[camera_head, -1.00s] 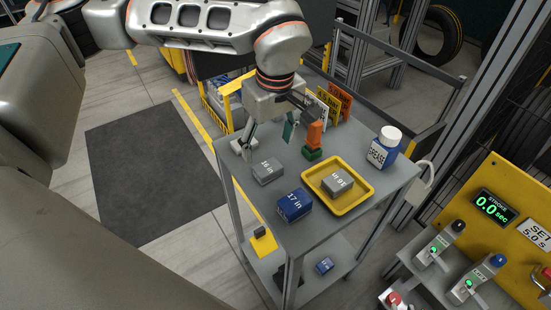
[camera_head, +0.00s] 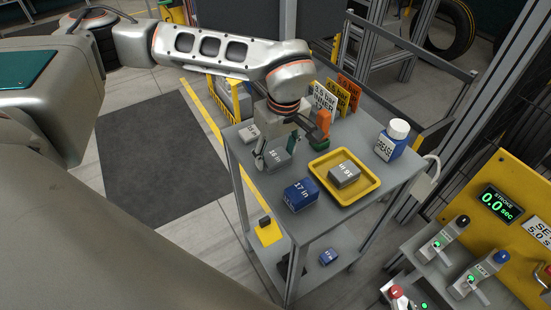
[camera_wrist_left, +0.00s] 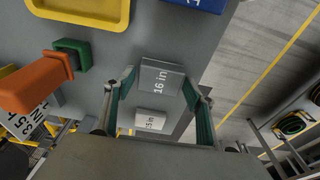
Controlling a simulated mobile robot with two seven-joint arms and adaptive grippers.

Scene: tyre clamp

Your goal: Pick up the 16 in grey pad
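The 16 in grey pad (camera_head: 279,158) is a small block near the left edge of the grey cart top. My left gripper (camera_head: 276,152) points down over it, one finger on each side. In the left wrist view the pad (camera_wrist_left: 161,76) sits between the two teal-lined fingertips (camera_wrist_left: 159,82), which appear to press its sides. I see no clear lift off the cart. Another grey pad (camera_head: 248,133) lies behind it; in the wrist view this pad (camera_wrist_left: 151,119) seems to read 15 in. My right gripper is not in view.
A yellow tray (camera_head: 348,202) holds another grey pad (camera_head: 344,174). A blue 17 in block (camera_head: 300,194) stands in front, left of the tray. An orange-and-green object (camera_head: 321,130), upright signs (camera_head: 335,97) and a grease bottle (camera_head: 389,143) are also on the cart.

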